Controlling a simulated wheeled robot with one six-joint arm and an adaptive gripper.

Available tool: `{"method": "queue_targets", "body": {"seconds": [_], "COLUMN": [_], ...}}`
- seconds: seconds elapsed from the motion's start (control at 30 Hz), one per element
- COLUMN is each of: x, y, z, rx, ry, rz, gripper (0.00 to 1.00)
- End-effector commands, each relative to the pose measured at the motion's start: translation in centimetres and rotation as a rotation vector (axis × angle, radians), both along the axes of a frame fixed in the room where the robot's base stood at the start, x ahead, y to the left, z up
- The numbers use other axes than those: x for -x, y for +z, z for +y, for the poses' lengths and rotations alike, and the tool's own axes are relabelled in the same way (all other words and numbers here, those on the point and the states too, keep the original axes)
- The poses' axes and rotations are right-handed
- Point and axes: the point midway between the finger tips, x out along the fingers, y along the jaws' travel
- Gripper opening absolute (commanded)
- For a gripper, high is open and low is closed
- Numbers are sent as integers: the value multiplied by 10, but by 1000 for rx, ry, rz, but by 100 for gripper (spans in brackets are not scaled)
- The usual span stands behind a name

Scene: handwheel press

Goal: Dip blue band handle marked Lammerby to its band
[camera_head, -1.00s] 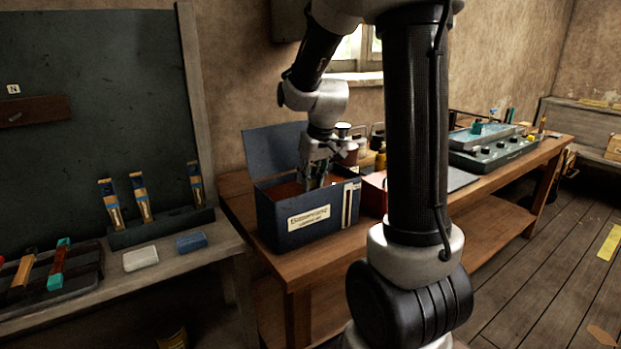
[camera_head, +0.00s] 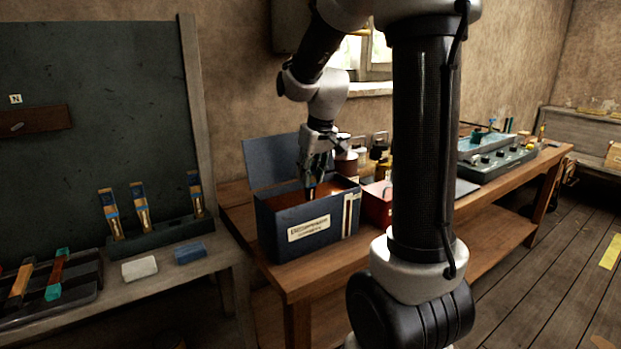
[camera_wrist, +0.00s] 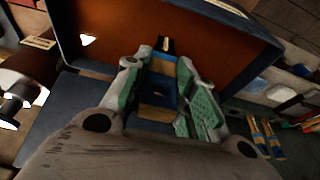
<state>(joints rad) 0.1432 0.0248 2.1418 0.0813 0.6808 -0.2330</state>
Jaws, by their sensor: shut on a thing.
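My gripper (camera_head: 314,176) is shut on a handle and holds it over the open dark blue box (camera_head: 267,232). In the wrist view my gripper (camera_wrist: 168,92) has its green-padded fingers on both sides of the handle (camera_wrist: 157,113), which shows wood, blue and a dark far end. The handle's lower part (camera_head: 310,191) shows near the box opening in the head view. Brown-orange fill (camera_wrist: 215,35) covers the inside of the box. I cannot tell whether the handle's end touches it. No name on the held handle is readable.
Several blue-banded handles, one of them here (camera_head: 141,208), stand in a dark rack (camera_head: 165,232) on the left bench. A white block (camera_head: 140,268) and a blue block (camera_head: 190,252) lie before it. The box's raised lid (camera_head: 272,160) stands behind; a red box (camera_head: 376,205) and jars are close right.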

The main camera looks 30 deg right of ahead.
Motion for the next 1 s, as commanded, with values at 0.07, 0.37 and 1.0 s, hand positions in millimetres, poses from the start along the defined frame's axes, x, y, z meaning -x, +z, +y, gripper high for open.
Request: {"method": "queue_targets", "body": {"seconds": [0.07, 0.37, 1.0], "x": [0, 0, 0], "y": [5, 19, 51], "z": [0, 0, 0], "rx": [0, 0, 1], "ry": [0, 0, 0], "rz": [-2, -1, -1], "gripper": [9, 9, 9]}}
